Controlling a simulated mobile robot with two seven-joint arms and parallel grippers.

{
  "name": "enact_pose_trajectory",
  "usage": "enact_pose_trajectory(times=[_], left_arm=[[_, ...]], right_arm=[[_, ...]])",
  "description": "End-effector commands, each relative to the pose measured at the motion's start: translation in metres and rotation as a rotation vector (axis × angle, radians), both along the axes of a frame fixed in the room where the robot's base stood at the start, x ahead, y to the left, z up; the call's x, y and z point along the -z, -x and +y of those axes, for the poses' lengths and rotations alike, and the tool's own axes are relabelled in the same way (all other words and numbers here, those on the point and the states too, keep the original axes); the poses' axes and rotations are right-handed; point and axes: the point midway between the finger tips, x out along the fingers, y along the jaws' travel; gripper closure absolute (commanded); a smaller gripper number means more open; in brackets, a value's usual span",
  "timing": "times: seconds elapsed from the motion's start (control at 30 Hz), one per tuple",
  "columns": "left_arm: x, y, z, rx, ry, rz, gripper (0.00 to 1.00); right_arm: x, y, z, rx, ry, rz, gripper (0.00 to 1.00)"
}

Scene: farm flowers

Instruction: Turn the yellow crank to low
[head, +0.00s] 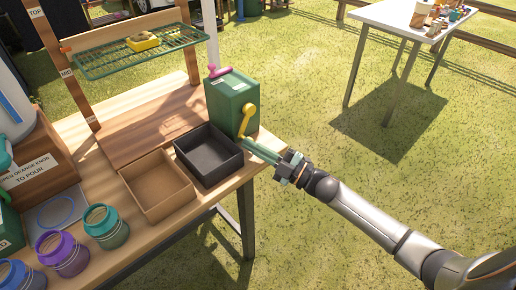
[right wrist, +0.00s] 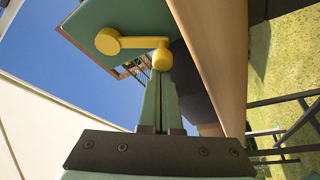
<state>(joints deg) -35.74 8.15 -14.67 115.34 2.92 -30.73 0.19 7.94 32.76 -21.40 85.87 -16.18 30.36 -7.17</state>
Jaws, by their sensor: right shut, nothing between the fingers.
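The yellow crank (head: 247,122) is on the side of a green box (head: 229,98) at the right end of the wooden table. In the head view its handle end hangs low. In the right wrist view the crank (right wrist: 133,42) has a round hub at left and a knob at right, just beyond my fingertips. My right gripper (head: 250,146) is shut and empty, with its tips close to the knob; I cannot tell whether they touch. It also shows in the right wrist view (right wrist: 160,77). My left gripper is not in view.
A black tray (head: 238,163) and a brown tray (head: 190,207) sit beside the box. Several coloured jars (head: 70,254) stand at front left. A pink knob (head: 218,71) tops the box. A wire shelf (head: 110,61) is behind. Open grass lies right of the table.

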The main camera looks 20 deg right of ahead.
Motion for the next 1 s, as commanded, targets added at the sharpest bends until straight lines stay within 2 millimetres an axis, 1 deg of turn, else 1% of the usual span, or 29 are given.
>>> enact_pose_trajectory(times=[0.17, 0.5, 0.63, 0.8, 1.0], left_arm=[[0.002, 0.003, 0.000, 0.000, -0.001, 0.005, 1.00], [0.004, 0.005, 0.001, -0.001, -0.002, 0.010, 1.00], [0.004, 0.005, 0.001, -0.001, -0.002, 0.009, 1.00], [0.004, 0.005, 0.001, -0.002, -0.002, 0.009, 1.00], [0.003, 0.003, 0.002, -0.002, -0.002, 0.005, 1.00]], right_arm=[[0.005, 0.013, -0.010, 0.001, 0.000, 0.002, 1.00], [0.020, 0.065, -0.052, 0.001, 0.003, 0.004, 1.00], [0.024, 0.081, -0.065, 0.000, 0.001, 0.003, 1.00], [0.027, 0.092, -0.074, 0.000, 0.002, 0.001, 1.00], [0.026, 0.095, -0.077, 0.000, 0.002, -0.001, 1.00]])
